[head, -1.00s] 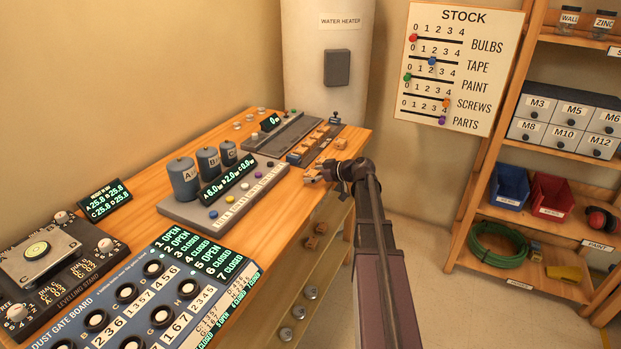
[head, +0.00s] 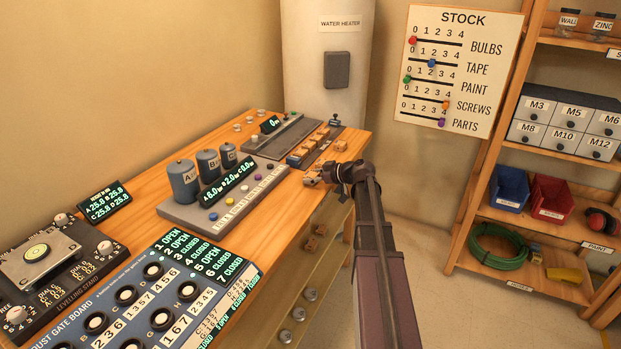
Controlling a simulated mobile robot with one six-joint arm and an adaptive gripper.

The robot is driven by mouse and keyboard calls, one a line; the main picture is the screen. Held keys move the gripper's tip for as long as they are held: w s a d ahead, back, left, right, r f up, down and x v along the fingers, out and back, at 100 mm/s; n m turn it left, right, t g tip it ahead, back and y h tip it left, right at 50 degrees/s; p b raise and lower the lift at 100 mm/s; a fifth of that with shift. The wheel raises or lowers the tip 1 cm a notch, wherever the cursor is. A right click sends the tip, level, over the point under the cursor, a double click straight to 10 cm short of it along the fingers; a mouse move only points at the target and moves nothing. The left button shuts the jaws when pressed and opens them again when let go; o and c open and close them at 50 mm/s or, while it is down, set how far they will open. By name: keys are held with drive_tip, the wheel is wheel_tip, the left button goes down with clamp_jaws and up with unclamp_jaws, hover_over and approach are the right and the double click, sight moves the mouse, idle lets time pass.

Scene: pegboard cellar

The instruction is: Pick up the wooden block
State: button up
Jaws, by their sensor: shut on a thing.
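My gripper (head: 323,176) is at the right edge of the wooden bench, with its jaws shut on a small wooden block (head: 312,181). The block is partly hidden by the fingers and sits at or just above the bench top; I cannot tell whether it touches. Another wooden block (head: 340,145) lies on the bench beyond my gripper. Several more wooden pieces sit in a row on a dark-based device (head: 296,160) just behind my gripper.
A grey panel with canisters and a green readout (head: 228,181) stands left of my gripper. The dust gate board (head: 150,310) and levelling stand (head: 50,262) lie nearer. The water heater (head: 328,60) rises behind the bench. Open shelves (head: 530,285) stand at the right.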

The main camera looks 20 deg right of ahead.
sight(312, 175)
drive_tip(key=shift+r, duration=0.15)
wheel_tip(312, 175, up, 4)
drive_tip(key=p, duration=0.4)
drive_tip(key=s+d, duration=0.3)
drive_tip(key=s, duration=1.2)
drive_tip(key=shift+s+r+p, duration=0.3)
drive_tip(key=shift+s+p, duration=0.05)
drive_tip(key=shift+p, duration=0.05)
wheel_tip(312, 175, up, 11)
drive_tip(key=p, duration=1.1)
drive_tip(key=shift+w+f, duration=0.1)
